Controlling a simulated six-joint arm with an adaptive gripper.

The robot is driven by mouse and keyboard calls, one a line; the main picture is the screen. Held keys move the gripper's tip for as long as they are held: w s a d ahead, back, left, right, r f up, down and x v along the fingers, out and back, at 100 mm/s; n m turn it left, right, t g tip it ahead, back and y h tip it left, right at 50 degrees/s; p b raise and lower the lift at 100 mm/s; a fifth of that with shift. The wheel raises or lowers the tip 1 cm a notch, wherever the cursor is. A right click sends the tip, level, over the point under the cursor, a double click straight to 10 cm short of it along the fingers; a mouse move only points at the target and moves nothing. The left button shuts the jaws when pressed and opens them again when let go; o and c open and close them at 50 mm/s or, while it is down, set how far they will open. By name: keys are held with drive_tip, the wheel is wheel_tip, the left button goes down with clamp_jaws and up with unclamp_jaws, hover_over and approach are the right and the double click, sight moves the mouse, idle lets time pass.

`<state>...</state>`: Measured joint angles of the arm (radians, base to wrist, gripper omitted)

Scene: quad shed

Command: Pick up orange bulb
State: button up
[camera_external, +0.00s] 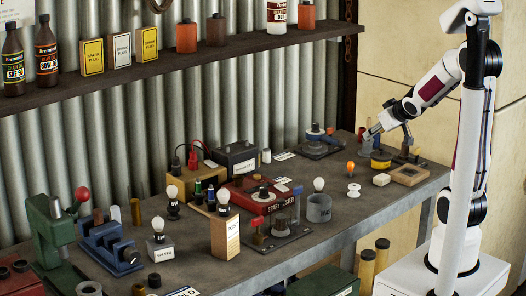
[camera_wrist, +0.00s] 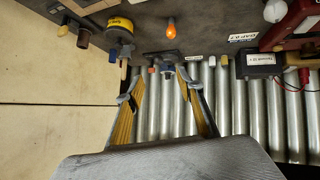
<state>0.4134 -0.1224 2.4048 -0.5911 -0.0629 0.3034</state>
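The orange bulb (camera_external: 350,168) stands upright on the grey workbench (camera_external: 330,231), toward its right end. It also shows in the wrist view (camera_wrist: 171,29), near the top and beyond my fingertips. My gripper (camera_external: 371,134) is above the right end of the bench, up and to the right of the bulb. In the wrist view my gripper (camera_wrist: 159,75) has its two fingers spread apart with nothing held between them. The bulb is clear of both fingers.
A grey pot with a white bulb (camera_external: 319,207) stands to the left. A corrugated wall (camera_wrist: 225,110) backs the bench.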

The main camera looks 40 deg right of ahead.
drive_tip(key=w+d+f+t+y, duration=0.2)
drive_tip(key=w+d+f, duration=0.2)
drive_tip(key=w+f, duration=0.15)
drive_tip(key=t+y, duration=0.1)
drive_tip(key=y, duration=0.3)
approach(350, 171)
drive_tip(key=w, duration=0.1)
drive_tip(key=w+d+r, duration=0.1)
drive_tip(key=w, duration=0.1)
drive_tip(key=shift+w+d+r, duration=0.15)
drive_tip(key=shift+d+r, duration=0.1)
drive_tip(key=shift+d, duration=0.1)
drive_tip(key=shift+s+a+f+t+y, duration=0.3)
drive_tip(key=shift+s+f+y, duration=0.15)
drive_tip(key=shift+f, duration=0.2)
drive_tip(key=shift+w, duration=0.15)
drive_tip(key=shift+x, duration=1.25)
drive_tip(key=shift+a+f+x, duration=0.1)
drive_tip(key=shift+a+x, duration=0.05)
drive_tip(key=shift+x, duration=1.15)
drive_tip(key=shift+a+f+x, duration=0.1)
drive_tip(key=shift+x, duration=1.2)
